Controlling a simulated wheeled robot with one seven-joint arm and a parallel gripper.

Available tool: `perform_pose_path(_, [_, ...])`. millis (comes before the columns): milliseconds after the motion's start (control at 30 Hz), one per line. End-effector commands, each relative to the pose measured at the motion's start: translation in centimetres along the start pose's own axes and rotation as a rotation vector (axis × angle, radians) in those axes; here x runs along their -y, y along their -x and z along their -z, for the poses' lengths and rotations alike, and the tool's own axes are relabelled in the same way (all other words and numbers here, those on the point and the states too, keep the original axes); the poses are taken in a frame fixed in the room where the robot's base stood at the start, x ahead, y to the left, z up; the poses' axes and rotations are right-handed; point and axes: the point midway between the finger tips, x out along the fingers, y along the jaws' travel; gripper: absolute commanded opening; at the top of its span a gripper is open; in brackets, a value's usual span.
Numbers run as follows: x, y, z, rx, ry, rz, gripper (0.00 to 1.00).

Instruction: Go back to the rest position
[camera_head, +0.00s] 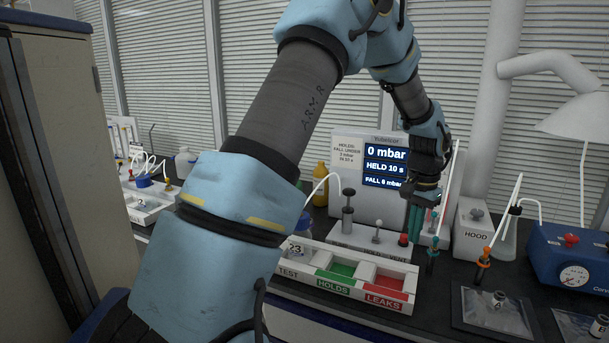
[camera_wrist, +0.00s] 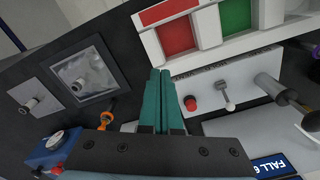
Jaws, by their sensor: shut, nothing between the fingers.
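My gripper (camera_head: 415,215) is in the air in front of the right side of the pressure display unit (camera_head: 350,190). Its teal fingers are together with nothing between them; they also show in the wrist view (camera_wrist: 162,85). The display screen reads 0 mbar, HELD 10 s and FALL 6 mbar. A red button (camera_head: 403,240) and a small lever (camera_head: 377,234) on the unit's base are close to the fingers. The arm reaches across the middle of the head view and hides part of the bench.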

Motion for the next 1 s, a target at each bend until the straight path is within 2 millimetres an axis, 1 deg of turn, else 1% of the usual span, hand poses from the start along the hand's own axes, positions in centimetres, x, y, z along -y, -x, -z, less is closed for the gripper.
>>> perform_pose_path(33, [0.8,0.3,-0.7,-0.004,0.018,0.003,0.00])
perform_pose_path(167, [2.8,0.7,-2.9,-0.010,0.073,0.009,0.00])
perform_pose_path(267, [4.7,1.2,-5.3,-0.018,0.132,0.014,0.00])
perform_pose_path(367, [6.8,1.6,-8.4,-0.027,0.203,0.020,0.00])
perform_pose_path(467, [8.9,2.1,-12.4,-0.039,0.297,0.027,0.00])
perform_pose_path(500, [9.8,2.3,-14.5,-0.047,0.346,0.031,0.00])
perform_pose_path(567, [11.0,2.5,-18.1,-0.059,0.429,0.035,0.00])
perform_pose_path(600, [11.7,2.6,-20.7,-0.069,0.489,0.039,0.00])
perform_pose_path(700, [12.3,2.6,-26.2,-0.092,0.622,0.044,0.00])
perform_pose_path(800, [12.1,2.5,-30.0,-0.110,0.718,0.048,0.00])
perform_pose_path(900, [11.8,2.3,-32.1,-0.120,0.773,0.049,0.00])
perform_pose_path(1000, [11.7,2.2,-32.8,-0.123,0.793,0.050,0.00])
